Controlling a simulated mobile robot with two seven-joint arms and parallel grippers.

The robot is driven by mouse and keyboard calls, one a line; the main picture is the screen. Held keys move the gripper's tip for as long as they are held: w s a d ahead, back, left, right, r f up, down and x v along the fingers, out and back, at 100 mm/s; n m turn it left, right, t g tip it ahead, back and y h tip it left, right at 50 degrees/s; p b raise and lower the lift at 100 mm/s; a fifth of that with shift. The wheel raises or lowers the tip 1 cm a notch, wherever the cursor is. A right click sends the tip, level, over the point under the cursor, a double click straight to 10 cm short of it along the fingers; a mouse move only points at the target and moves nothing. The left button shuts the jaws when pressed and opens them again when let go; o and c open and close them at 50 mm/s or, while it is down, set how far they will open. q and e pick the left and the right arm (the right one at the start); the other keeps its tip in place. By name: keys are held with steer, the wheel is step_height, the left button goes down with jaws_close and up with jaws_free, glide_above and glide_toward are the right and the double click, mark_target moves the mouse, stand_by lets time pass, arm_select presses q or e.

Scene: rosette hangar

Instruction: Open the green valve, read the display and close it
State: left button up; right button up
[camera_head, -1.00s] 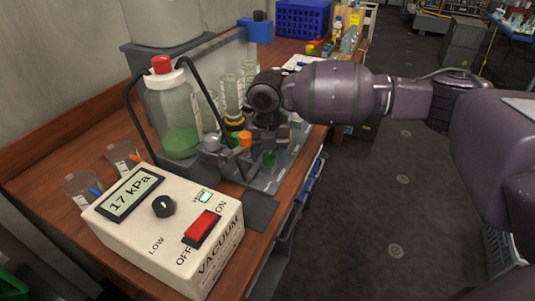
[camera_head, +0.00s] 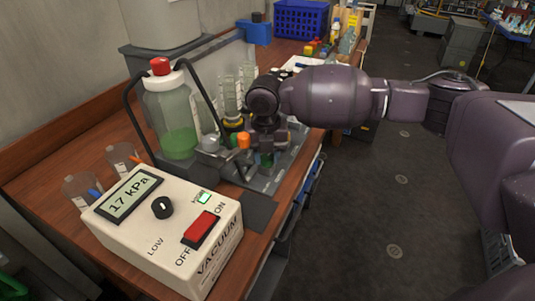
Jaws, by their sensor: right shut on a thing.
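The green valve (camera_head: 266,161) is on the metal manifold at the bench's right side, mostly hidden by my right gripper (camera_head: 267,155). My right gripper points down and is shut on it. An orange knob (camera_head: 243,141) is just left of the gripper, with a smaller green part beside it. The vacuum box (camera_head: 180,238) stands in front; its display (camera_head: 129,195) appears to read 17 kPa. Its red switch (camera_head: 201,229) sits between OFF and ON labels, and a green lamp (camera_head: 203,198) is lit. My left gripper is not in view.
A bottle (camera_head: 177,115) with green liquid and a red cap stands behind the box, with black tubing. Two clear beakers (camera_head: 83,188) stand at the left. Tubes (camera_head: 230,92) stand behind the manifold. A blue basket (camera_head: 302,18) is at the back.

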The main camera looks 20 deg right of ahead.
steer(key=shift+r+m+p, duration=0.3)
steer(key=shift+m+p, duration=0.15)
steer(key=shift+m, duration=0.05)
steer(key=shift+r+m+p, duration=0.1)
steer(key=shift+m+p, duration=0.6)
steer(key=shift+p, duration=0.1)
steer(key=m+p, duration=0.2)
steer(key=shift+m, duration=0.3)
steer(key=m+p, duration=0.3)
steer(key=shift+m+p, duration=0.4)
steer(key=m+p, duration=0.6)
steer(key=p, duration=0.1)
steer(key=shift+f+m, duration=0.2)
steer(key=shift+m, duration=0.2)
steer(key=shift+f+m+p, duration=0.1)
steer(key=shift+m+p, duration=0.4)
steer(key=shift+p, duration=0.05)
steer(key=shift+m+p, duration=0.3)
steer(key=shift+m, duration=0.1)
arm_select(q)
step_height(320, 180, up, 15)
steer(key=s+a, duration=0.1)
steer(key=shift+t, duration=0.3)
arm_select(e)
steer(key=shift+d+f, duration=0.1)
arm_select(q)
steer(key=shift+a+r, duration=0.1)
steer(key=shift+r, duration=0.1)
